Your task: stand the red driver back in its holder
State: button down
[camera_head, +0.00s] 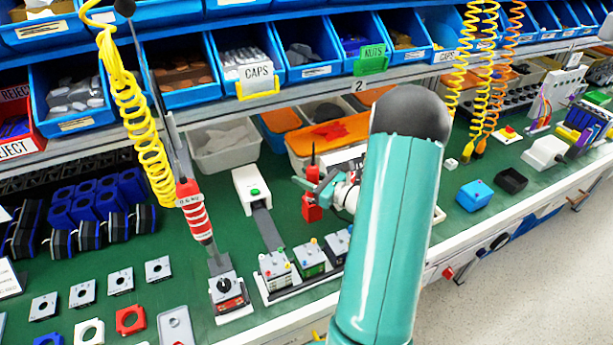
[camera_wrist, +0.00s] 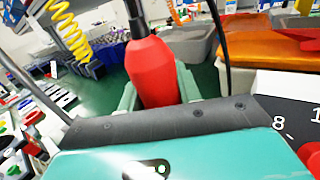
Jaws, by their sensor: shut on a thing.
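My gripper (camera_head: 318,186) is shut on the red driver (camera_head: 312,208) over the green bench, left of my teal arm. In the head view its red body shows above and below the fingers, with a thin black end pointing up. In the wrist view the red driver (camera_wrist: 153,72) stands between the fingers, its dark end toward the top edge. I cannot tell from these views whether its lower end touches anything. I cannot make out the holder; my arm hides part of the bench beside the driver.
A red and white tool (camera_head: 195,212) hangs on a yellow coiled cord left, above a switch on a stand (camera_head: 228,290). A white box with a green button (camera_head: 252,190) and several small switch units (camera_head: 311,259) stand nearby. Blue bins (camera_head: 250,60) line the shelf behind.

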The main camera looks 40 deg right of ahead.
jog(key=shift+f, duration=0.2)
dwell(0.6)
jog(key=c, duration=0.9)
grip_release()
jog(key=v, duration=1.3)
jog(key=shift+s, duration=0.35)
jog(key=shift+d, duration=0.2)
